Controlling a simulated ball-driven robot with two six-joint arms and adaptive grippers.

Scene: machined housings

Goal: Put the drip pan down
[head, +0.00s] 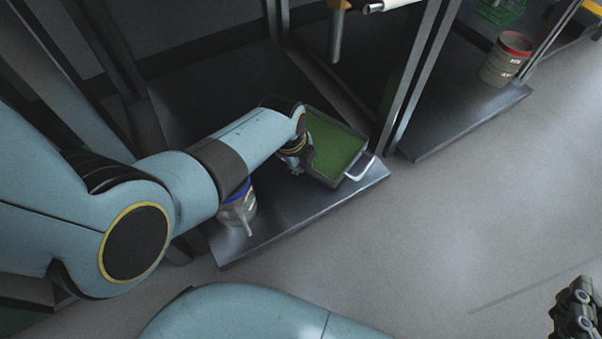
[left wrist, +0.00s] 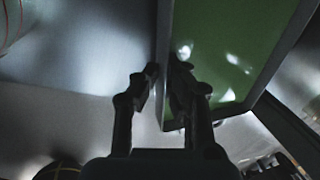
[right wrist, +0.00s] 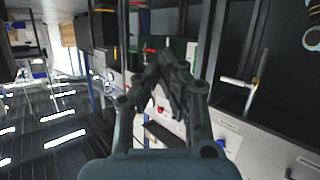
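The drip pan (head: 338,147) is a grey, shallow rectangular pan with a green inside and a light handle at its near right end. In the head view it is at or just above the dark low shelf (head: 300,211); I cannot tell whether it touches. My left gripper (head: 296,160) is at the pan's left side, partly hidden by its own arm. In the left wrist view my left gripper (left wrist: 163,72) has a finger on each side of the pan's wall (left wrist: 165,45), closed on it. My right gripper (right wrist: 166,66) is away at the right, its fingertips together and empty.
A blue-rimmed can (head: 239,206) stands on the same shelf, left of the pan. Dark posts (head: 408,85) frame the bay. A red-rimmed can (head: 506,59) stands on the neighbouring shelf (head: 460,121). The grey floor (head: 450,220) in front is clear.

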